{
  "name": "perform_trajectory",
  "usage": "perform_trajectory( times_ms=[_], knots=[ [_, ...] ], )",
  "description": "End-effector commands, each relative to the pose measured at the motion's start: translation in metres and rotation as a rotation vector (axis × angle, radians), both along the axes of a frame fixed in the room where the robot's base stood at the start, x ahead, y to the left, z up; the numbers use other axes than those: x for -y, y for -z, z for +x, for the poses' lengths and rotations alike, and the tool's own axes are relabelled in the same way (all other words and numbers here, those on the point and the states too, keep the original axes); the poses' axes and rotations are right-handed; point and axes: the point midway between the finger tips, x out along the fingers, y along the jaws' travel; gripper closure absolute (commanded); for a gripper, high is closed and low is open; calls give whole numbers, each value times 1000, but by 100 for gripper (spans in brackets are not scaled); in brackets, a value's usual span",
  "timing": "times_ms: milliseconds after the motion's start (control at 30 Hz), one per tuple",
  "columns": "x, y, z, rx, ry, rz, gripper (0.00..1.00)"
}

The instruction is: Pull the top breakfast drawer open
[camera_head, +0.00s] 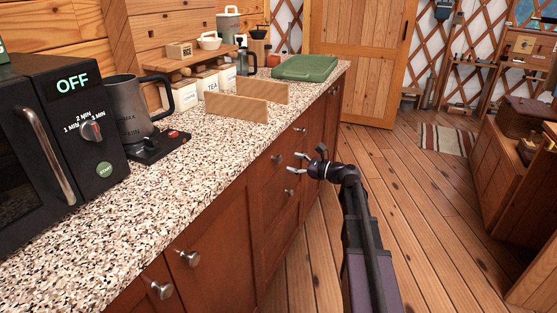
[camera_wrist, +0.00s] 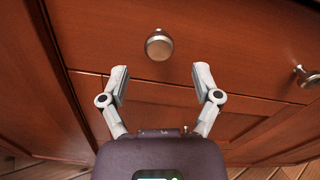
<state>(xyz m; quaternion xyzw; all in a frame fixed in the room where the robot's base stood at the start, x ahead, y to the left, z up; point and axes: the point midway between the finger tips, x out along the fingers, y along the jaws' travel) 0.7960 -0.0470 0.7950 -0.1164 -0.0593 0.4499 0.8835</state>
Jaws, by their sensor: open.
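The drawer stack has dark red-brown wooden fronts under the counter. I cannot tell for sure which drawer this knob belongs to. No drawer looks pulled out.
Another knob (camera_wrist: 303,75) is at the right in the wrist view. The speckled counter (camera_head: 190,185) overhangs the fronts and holds a microwave (camera_head: 50,140), kettle (camera_head: 133,105) and green case (camera_head: 305,67). The plank floor (camera_head: 415,190) is clear beside the cabinets; a wooden bench (camera_head: 515,175) stands at right.

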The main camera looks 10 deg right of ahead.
Motion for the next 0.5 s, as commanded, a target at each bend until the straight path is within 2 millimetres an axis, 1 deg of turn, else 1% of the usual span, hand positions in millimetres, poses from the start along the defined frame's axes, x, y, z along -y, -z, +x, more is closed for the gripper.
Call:
perform_trajectory(
  times_ms=[33, 200, 333, 500],
  knots=[
    [-7, 0, 6, 0, -2, 0, 19],
    [-25, 0, 19, 0, -2, 0, 19],
    [-36, 0, 27, 0, -1, 0, 19],
    [-44, 0, 32, 0, 0, 0, 19]
  ],
)
